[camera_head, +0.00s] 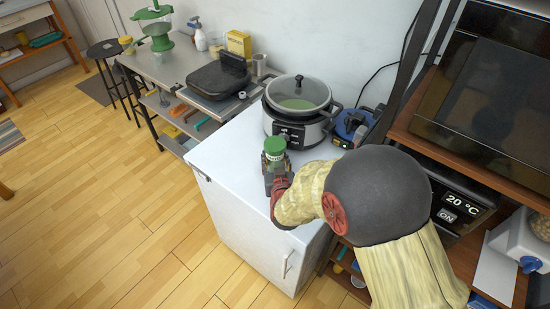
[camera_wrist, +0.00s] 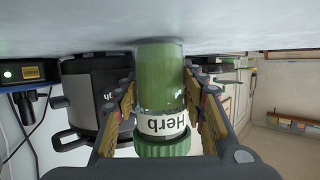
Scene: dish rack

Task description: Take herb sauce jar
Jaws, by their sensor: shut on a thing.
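The herb sauce jar (camera_head: 275,149) is green with a green lid and stands upright on the white cabinet top (camera_head: 226,150), in front of the slow cooker. In the wrist view the jar (camera_wrist: 160,85) appears upside down, with a white "Herb" label and its ribbed lid low in the picture. My gripper (camera_head: 274,166) is shut on the jar, with one finger pad on each side of it. In the wrist view my gripper (camera_wrist: 162,112) spans the jar at label height. The jar's base looks on or very close to the white top; I cannot tell which.
A slow cooker (camera_head: 297,130) with a glass lid stands just behind the jar. A blue object (camera_head: 352,123) lies to its right. A metal table with a black grill (camera_head: 217,77) is at the back left. Shelves with an oven (camera_head: 490,75) stand at right. The cabinet's left part is clear.

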